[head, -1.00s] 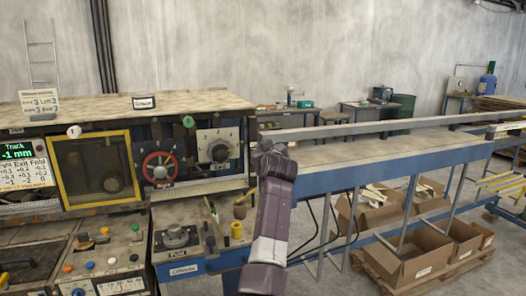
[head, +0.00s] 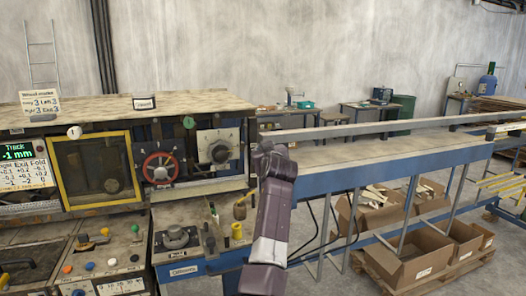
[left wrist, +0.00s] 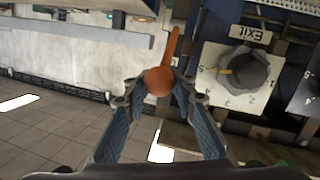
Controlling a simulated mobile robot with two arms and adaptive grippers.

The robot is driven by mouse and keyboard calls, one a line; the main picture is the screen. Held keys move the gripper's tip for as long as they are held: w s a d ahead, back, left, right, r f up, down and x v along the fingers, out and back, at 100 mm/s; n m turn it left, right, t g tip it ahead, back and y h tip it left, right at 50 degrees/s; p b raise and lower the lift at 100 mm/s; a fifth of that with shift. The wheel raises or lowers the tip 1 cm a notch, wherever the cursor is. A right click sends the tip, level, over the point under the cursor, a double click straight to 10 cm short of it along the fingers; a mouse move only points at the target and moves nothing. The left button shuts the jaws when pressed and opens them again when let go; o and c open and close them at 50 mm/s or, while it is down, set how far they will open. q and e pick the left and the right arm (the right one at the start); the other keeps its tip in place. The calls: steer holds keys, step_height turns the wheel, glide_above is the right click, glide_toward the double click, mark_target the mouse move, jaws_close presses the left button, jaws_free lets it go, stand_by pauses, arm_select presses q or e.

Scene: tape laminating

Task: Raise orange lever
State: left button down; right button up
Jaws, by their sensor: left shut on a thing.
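The orange lever shows in the left wrist view as a ball knob (left wrist: 158,82) on a thin orange stem (left wrist: 172,46). My left gripper (left wrist: 158,93) is shut on the ball, with one finger on each side of it. In the head view, my left gripper (head: 268,150) is at the right end of the machine, beside the grey Exit dial (head: 218,147). The lever cannot be made out there behind my arm. My right gripper is not in view.
The Exit dial (left wrist: 243,73) is close on the right in the left wrist view. A red handwheel (head: 160,168) and a yellow-framed window (head: 97,168) are further left on the machine. A long blue-sided conveyor table (head: 390,158) runs off to the right. Cardboard boxes (head: 415,258) stand below it.

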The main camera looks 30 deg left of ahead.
arm_select(q)
steer(key=shift+d+r, duration=0.1)
steer(key=shift+r, duration=0.15)
steer(key=c, duration=1.8)
jaws_free()
steer(key=shift+o, duration=0.9)
steer(key=shift+d, duration=0.2)
steer(key=shift+s+f, duration=0.1)
steer(key=shift+f, duration=0.1)
steer(key=v, duration=1.2)
